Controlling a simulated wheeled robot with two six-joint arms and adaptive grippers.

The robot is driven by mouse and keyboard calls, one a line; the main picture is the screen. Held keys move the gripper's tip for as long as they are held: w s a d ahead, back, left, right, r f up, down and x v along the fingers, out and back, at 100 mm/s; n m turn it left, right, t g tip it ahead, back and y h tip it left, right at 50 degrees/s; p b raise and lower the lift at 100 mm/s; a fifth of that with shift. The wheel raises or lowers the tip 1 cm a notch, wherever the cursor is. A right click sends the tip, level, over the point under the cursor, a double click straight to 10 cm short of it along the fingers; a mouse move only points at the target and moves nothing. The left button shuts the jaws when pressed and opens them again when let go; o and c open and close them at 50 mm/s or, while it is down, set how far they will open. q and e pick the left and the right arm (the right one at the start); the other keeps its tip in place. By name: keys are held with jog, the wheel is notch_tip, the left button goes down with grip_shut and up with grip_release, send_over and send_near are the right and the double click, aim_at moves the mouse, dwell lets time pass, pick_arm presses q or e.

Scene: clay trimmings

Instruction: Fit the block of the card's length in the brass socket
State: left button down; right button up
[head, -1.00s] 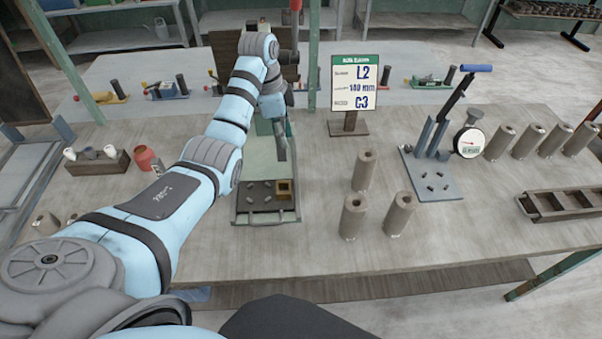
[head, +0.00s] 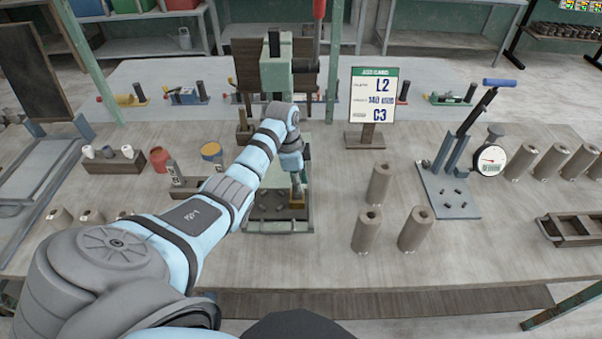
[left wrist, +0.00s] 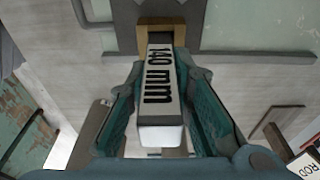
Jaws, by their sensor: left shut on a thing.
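My left gripper (head: 297,184) is shut on a pale block (left wrist: 158,85) marked "140 mm". It stands over the brass socket (head: 298,201) on the front of the green press's base. In the left wrist view the block's far end meets the opening of the brass socket (left wrist: 153,24). I cannot tell how deep it sits, and the arm hides most of the block in the head view. The card (head: 374,95) reads "L2", "140 mm" and "C3". My right gripper is not in view.
The green press (head: 276,75) with a red-handled lever stands behind the socket. Several brown cylinders, such as one at the front (head: 367,230), stand to the right.

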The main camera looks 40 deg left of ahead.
pick_arm(q)
jog(key=shift+f, duration=0.25)
jog(key=c, duration=1.4)
grip_release()
jog(key=shift+p, duration=0.3)
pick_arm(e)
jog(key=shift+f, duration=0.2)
pick_arm(q)
jog(key=r, duration=0.4)
jog(key=a+r+p, duration=0.1)
jog(key=r, duration=0.3)
jog(key=s+r, duration=0.1)
jog(key=r, duration=0.3)
jog(key=shift+a+p, duration=0.25)
jog(key=shift+p, duration=0.05)
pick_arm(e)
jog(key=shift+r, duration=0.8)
pick_arm(q)
jog(key=shift+d+f, duration=0.1)
